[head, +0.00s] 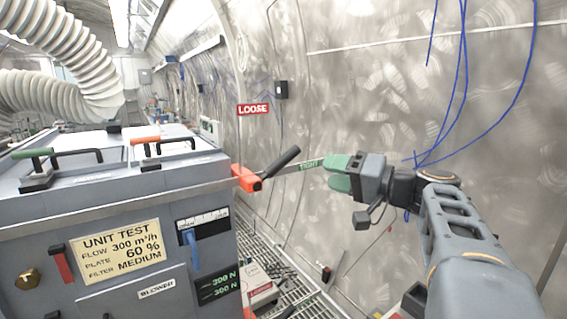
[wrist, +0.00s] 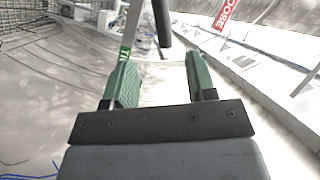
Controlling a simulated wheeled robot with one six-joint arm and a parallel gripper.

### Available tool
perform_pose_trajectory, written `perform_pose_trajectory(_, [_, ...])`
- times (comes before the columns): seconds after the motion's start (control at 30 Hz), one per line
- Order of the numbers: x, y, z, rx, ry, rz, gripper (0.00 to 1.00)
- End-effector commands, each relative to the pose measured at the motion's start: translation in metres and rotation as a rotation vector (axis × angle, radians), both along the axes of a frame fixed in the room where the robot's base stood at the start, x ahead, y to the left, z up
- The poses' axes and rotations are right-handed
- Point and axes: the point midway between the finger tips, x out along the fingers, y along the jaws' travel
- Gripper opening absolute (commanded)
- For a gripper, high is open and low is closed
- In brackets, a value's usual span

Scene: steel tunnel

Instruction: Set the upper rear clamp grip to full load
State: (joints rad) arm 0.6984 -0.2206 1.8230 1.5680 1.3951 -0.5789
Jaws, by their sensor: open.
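An orange clamp (head: 246,179) sits on the upper right corner of the grey unit. Its black grip (head: 281,163) tilts up to the right, between a red LOOSE label (head: 253,109) and a green TIGHT label (head: 308,165). My gripper (head: 338,172) is right of the grip, its green fingers open and empty. In the wrist view, the black grip (wrist: 162,24) shows at the top, ahead of the gap between my open fingers (wrist: 162,80) and not touching them. The LOOSE label (wrist: 226,14) is at upper right there.
The grey unit (head: 100,210) fills the left, with green (head: 35,155) and orange (head: 146,141) handles on top and a yellow UNIT TEST plate (head: 115,252). White ribbed hoses (head: 75,45) hang above. The curved steel wall (head: 390,60) stands behind my gripper. Blue cables (head: 463,80) hang at right.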

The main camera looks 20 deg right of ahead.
Motion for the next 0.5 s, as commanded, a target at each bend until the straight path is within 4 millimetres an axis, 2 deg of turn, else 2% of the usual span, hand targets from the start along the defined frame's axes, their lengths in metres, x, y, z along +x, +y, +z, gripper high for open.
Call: perform_pose_trajectory(0.5, [0.070,0.059,0.005,0.007,-0.007,0.006,0.52])
